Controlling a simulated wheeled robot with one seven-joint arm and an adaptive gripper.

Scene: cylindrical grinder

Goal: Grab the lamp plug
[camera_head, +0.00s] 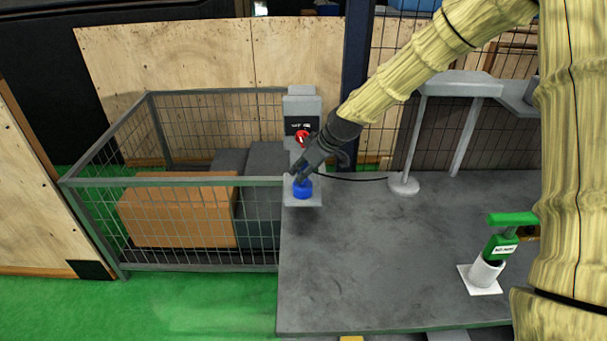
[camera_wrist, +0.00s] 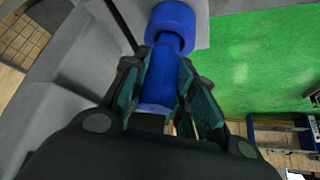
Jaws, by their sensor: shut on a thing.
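The blue lamp plug (camera_head: 303,190) is at the left end of the grey table, over a light grey plate (camera_head: 304,202). My gripper (camera_head: 299,179) reaches it from above. In the wrist view the plug (camera_wrist: 158,80) lies between the teal finger pads of my gripper (camera_wrist: 160,82), which are shut on its narrower body. Its wide round blue end (camera_wrist: 172,22) sticks out beyond the fingertips, by the grey plate. I cannot tell whether the plug touches the plate. A black cable (camera_head: 350,179) runs right from near my gripper to the lamp's round white base (camera_head: 403,184).
A wire-mesh cage (camera_head: 180,182) holding an orange-brown box (camera_head: 180,212) is at the left. A green-handled tool in a white holder (camera_head: 487,270) stands at the right. The table's middle (camera_head: 370,260) is clear.

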